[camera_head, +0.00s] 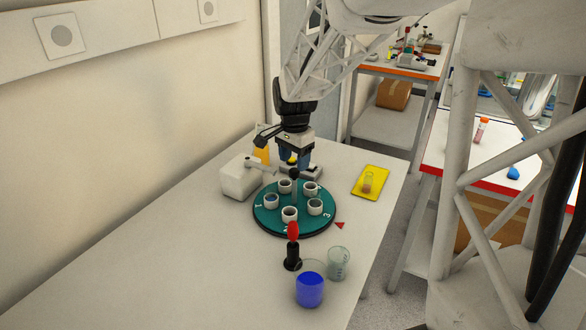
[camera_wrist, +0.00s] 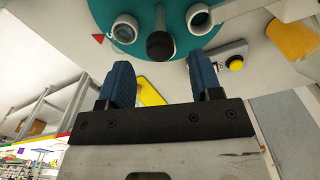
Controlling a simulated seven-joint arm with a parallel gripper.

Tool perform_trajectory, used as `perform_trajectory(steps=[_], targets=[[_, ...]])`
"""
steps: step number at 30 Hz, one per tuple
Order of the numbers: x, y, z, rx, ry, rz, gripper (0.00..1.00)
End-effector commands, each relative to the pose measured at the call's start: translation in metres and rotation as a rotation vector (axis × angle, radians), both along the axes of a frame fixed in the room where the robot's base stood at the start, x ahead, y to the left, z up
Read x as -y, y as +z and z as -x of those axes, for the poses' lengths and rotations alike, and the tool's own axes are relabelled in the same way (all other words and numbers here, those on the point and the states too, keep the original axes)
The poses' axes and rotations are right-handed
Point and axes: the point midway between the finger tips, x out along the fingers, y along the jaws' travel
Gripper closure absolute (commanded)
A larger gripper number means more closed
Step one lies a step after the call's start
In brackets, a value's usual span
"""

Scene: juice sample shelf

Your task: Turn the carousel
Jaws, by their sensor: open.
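The carousel is a green disc (camera_head: 268,218) on the white table, with several white cup holders around it and white numbers near its rim. A dark round knob (camera_head: 296,174) stands up at its middle; the knob also shows in the wrist view (camera_wrist: 160,45). My gripper (camera_head: 296,160) points down above the back part of the disc, close to the knob. In the wrist view the blue fingers (camera_wrist: 161,75) are wide apart with nothing between them. The knob appears just beyond the fingertips; I cannot tell the exact gap. A red triangle marker (camera_head: 340,225) lies beside the disc at right.
A white box device (camera_head: 239,180) stands left of the carousel. A yellow tray with a vial (camera_head: 373,174) lies at right. A black stand with a red top (camera_head: 292,255), a blue-filled beaker (camera_head: 310,289) and a clear beaker (camera_head: 339,263) stand in front. The left table is clear.

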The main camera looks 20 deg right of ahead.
Motion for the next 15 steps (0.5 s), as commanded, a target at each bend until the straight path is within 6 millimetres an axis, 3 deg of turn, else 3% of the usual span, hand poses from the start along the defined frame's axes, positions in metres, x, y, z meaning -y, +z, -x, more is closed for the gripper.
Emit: perform_trajectory(steps=[7, 15], targets=[[0.0, -0.027, 0.0, -0.001, 0.0, 0.0, 0.41], [0.0, -0.037, 0.0, 0.0, 0.0, 0.0, 0.41]])
